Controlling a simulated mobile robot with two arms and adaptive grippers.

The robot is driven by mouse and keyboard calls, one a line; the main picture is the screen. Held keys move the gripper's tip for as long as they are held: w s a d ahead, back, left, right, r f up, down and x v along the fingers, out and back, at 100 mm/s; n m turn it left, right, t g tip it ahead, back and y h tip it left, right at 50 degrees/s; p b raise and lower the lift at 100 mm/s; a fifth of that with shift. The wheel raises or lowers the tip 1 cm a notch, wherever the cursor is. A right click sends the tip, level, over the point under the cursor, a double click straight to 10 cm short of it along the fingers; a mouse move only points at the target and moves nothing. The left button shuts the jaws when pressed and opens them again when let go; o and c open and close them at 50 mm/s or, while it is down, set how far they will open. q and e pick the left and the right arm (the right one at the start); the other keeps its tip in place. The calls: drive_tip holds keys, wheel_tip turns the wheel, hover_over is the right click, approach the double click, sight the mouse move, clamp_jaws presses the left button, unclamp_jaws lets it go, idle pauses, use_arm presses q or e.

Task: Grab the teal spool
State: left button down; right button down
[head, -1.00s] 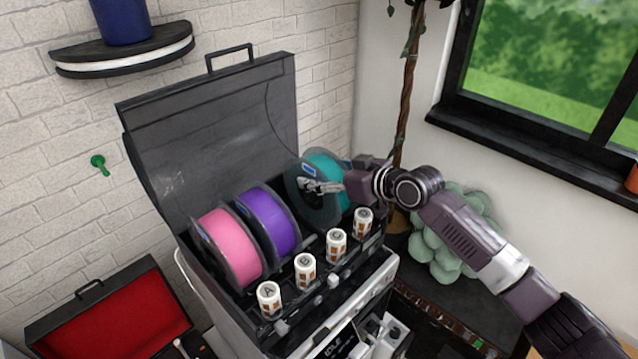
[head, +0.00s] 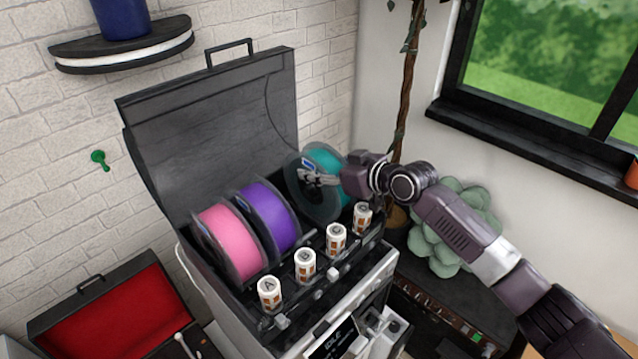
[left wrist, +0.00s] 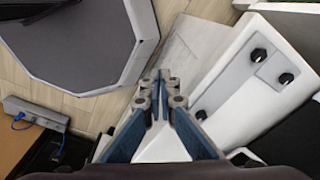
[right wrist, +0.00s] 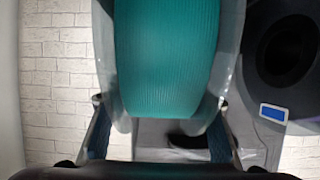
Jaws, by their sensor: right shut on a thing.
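The teal spool (head: 326,158) has clear flanges and is at the right end of the open spool box, beside the purple spool. My right gripper (head: 318,178) reaches it from the right and is shut on it. In the right wrist view the teal spool (right wrist: 168,60) sits between the two fingers, which press on its outer flanges.
A pink spool (head: 228,240) and a purple spool (head: 268,218) stand in the box. Its raised dark lid (head: 215,130) is behind them. Several white rolls (head: 305,265) line the front. A red-lined case (head: 105,310) lies at lower left.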

drive_tip(key=shift+w+r, duration=0.1)
drive_tip(key=shift+r, duration=0.15)
drive_tip(key=shift+r, duration=0.1)
